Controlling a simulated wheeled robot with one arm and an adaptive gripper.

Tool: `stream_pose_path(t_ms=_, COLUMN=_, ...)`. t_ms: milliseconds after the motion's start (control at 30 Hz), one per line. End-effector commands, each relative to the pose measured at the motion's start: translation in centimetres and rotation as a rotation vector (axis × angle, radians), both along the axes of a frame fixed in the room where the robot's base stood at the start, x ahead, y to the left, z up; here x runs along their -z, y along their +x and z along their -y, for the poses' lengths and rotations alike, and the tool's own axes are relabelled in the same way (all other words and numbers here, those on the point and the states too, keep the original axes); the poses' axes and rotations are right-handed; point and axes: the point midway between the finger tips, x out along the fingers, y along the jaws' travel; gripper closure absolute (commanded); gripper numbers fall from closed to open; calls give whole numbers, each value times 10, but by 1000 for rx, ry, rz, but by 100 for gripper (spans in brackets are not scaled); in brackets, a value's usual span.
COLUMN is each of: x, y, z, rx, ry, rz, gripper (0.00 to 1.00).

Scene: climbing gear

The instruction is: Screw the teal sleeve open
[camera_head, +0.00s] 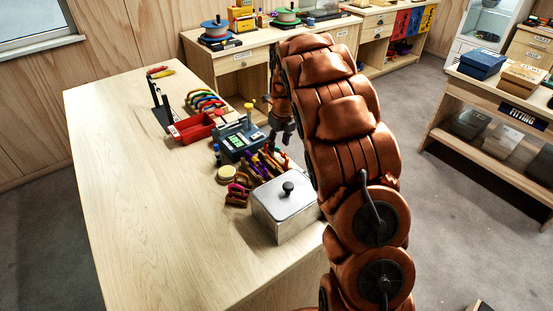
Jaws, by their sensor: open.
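My gripper (282,130) hangs low over the right side of the wooden bench, just right of a blue device with a display (238,141). It is open and looks empty; its fingertips are small and partly dark. I cannot make out a teal sleeve for certain. Dark red, purple and brown carabiner-like pieces (238,191) lie left of a metal box. A row of coloured loops (205,100) stands farther back on the bench. My arm covers the area right of the gripper.
The bench (140,200) is clear on its left and front. A lidded metal box (288,213) stands near the right edge. A shelf marked FITTING (523,116) stands right.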

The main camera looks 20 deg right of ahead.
Motion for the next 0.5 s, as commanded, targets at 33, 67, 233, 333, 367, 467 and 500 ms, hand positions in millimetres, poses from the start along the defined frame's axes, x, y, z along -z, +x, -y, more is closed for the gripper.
stream_pose_path(t_ms=33, x=0, y=0, z=1, rx=0, ry=0, rz=0, gripper=54)
stream_pose_path(t_ms=67, x=0, y=0, z=1, rx=0, ry=0, rz=0, gripper=54)
stream_pose_path(t_ms=233, x=0, y=1, z=4, rx=1, ry=0, rz=0, gripper=54)
stream_pose_path(t_ms=333, x=0, y=1, z=5, rx=0, ry=0, rz=0, gripper=54)
stream_pose_path(t_ms=367, x=0, y=1, z=5, rx=0, ry=0, rz=0, gripper=54)
stream_pose_path(t_ms=467, x=1, y=1, z=5, rx=1, ry=0, rz=0, gripper=54)
stream_pose_path(t_ms=500, x=2, y=1, z=5, rx=1, ry=0, rz=0, gripper=54)
